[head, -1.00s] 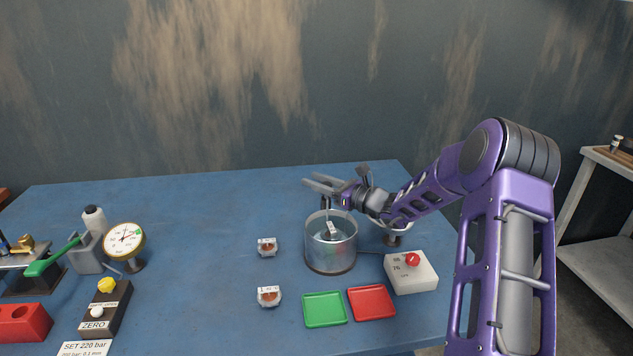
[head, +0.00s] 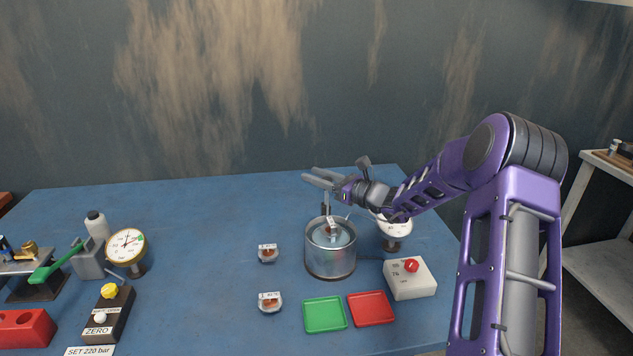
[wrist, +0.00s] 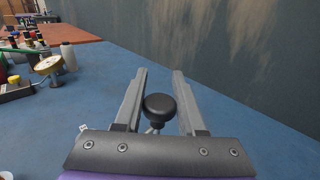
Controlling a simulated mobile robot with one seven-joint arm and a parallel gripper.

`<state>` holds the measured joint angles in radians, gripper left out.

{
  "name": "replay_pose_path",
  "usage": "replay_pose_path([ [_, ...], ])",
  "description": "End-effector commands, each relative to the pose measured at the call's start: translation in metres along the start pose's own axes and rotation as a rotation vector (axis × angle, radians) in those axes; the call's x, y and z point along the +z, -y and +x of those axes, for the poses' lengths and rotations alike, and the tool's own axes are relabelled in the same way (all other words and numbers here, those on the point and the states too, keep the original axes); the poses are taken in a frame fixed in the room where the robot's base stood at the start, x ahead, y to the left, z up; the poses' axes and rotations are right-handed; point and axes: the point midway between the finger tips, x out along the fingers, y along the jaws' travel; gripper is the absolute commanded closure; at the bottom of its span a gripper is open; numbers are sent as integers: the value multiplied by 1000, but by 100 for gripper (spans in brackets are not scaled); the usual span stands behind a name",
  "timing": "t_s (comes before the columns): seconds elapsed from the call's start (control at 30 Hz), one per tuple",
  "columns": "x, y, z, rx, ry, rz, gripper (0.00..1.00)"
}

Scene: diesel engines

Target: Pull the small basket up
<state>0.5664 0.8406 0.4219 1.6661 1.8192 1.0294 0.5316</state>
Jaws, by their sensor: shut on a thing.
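My gripper (head: 309,175) is above the clear round beaker (head: 330,263) on the blue table. In the wrist view, its fingers (wrist: 160,74) stand either side of a round black knob (wrist: 160,107), shut on it. A thin stem (head: 326,206) runs down from the gripper into the beaker. The small basket (head: 341,238) hangs on it near the beaker's rim, with a small white-tagged part showing in it. The basket's lower part is hard to make out through the beaker wall.
Two small tagged parts (head: 268,254) (head: 270,302) lie left of the beaker. A green tray (head: 325,315), a red tray (head: 371,308) and a white box with a red button (head: 410,279) are in front. A white-topped stand (head: 393,230) is close behind right.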

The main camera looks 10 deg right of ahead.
Motion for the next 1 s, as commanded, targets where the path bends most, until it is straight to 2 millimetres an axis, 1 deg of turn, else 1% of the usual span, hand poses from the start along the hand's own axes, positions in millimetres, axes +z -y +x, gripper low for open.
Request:
replay_pose_path([
  [0.03, 20, 1, -1, -2, 2, -5, 100],
  [0.1, 29, 1, 0, -2, 3, -4, 100],
  [0.17, 32, 1, 0, -1, 3, -3, 100],
  [0.43, 32, 1, 0, -1, 7, -4, 100],
  [0.47, 33, 1, 0, -1, 7, -4, 56],
  [0.5, 32, 1, 0, -1, 7, -4, 49],
  [0.6, 32, 1, 0, -1, 5, -3, 31],
  [0.87, 30, 0, 0, 0, 3, -2, 31],
  [1.0, 30, 1, -7, -2, 1, -2, 31],
])
